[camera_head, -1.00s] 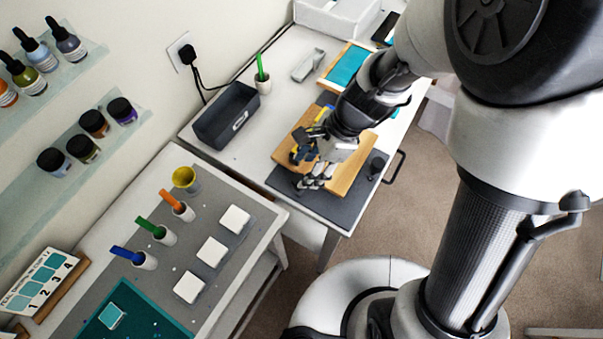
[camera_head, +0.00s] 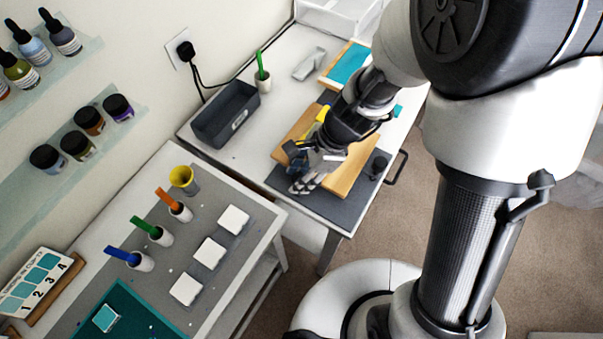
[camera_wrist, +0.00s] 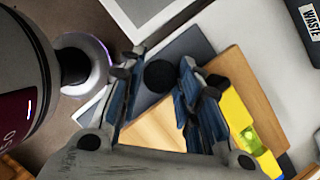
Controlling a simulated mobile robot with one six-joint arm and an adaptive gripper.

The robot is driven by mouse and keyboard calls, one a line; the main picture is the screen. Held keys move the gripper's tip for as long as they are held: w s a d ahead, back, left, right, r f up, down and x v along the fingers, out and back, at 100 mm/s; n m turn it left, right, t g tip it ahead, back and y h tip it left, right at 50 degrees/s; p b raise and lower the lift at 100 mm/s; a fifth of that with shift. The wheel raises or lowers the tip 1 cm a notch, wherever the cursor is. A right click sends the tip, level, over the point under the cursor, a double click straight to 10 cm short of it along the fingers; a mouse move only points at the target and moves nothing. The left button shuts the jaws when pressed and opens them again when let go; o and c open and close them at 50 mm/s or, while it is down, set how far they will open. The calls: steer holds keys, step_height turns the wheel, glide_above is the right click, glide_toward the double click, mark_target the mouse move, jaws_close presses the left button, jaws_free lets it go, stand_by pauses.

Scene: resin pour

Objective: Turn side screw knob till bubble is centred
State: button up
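In the wrist view, a dark round knob (camera_wrist: 160,75) shows between my fingertips, over the grey mat beside the wooden board (camera_wrist: 160,128). My gripper (camera_wrist: 160,68) is open, with a gap on each side of the knob. In the head view, my gripper (camera_head: 303,184) is low at the near left end of the board (camera_head: 352,172), and it hides the knob there. A yellow level (camera_wrist: 236,112) with a green vial (camera_wrist: 251,138) lies on the board. The bubble's exact position is too small to tell. The level is partly hidden in the head view (camera_head: 323,113).
A dark grey bin (camera_head: 226,114), marked WASTE in the wrist view (camera_wrist: 309,20), stands left of the board. A black knob-like piece (camera_head: 377,165) sits right of the board on the grey mat (camera_head: 335,212). A green-handled tool in a cup (camera_head: 262,75) stands behind.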

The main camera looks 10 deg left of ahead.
steer(key=c, duration=0.6)
steer(key=shift+o, duration=0.2)
steer(key=shift+n, duration=0.3)
steer(key=n+g+p, duration=0.1)
steer(key=n, duration=0.1)
steer(key=n+g+h+p, duration=0.1)
steer(key=n+p, duration=0.1)
steer(key=n, duration=0.1)
steer(key=shift+w+a+r, duration=0.1)
steer(key=shift+w+a, duration=0.05)
steer(key=n+h+p, duration=0.1)
steer(key=n, duration=0.2)
steer(key=n+g+h, duration=0.1)
steer(key=n, duration=0.2)
steer(key=shift+w+a+n+p, duration=0.1)
steer(key=shift+a+n+p, duration=0.1)
steer(key=shift+n+p, duration=0.2)
steer(key=n+h+p, duration=0.1)
steer(key=n, duration=0.3)
steer(key=shift+a+n+h, duration=0.1)
steer(key=shift+n+h, duration=0.2)
steer(key=shift+h, duration=0.1)
steer(key=shift+a+n+t+h, duration=0.1)
steer(key=shift+n+t+h, duration=0.4)
steer(key=shift+n, duration=1.6)
steer(key=shift+h, duration=0.3)
